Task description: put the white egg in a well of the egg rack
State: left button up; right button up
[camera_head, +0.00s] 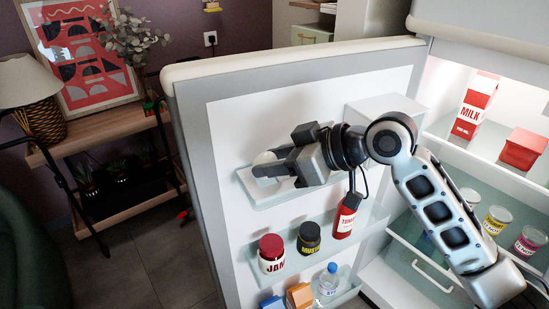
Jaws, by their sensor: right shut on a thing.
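The white egg (264,158) shows at the tips of my right gripper (263,168), which is shut on it. The near finger covers the egg's lower part. The gripper points left, in front of the open fridge door's upper shelf (262,203). A pale piece on that shelf, just below the fingers, looks like the egg rack (283,187). The gripper and fingers hide most of it, and I cannot make out its wells or whether the egg touches it. My left gripper is not in view.
The lower door shelf holds a jam jar (271,254), a mustard jar (308,238) and a red bottle (345,217) below my wrist. A pale box (388,106) juts from the door behind my arm. Milk (474,105) and cans stand inside the fridge at right.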

jog(key=shift+f, duration=0.25)
dwell(0.5)
jog(key=o, duration=0.8)
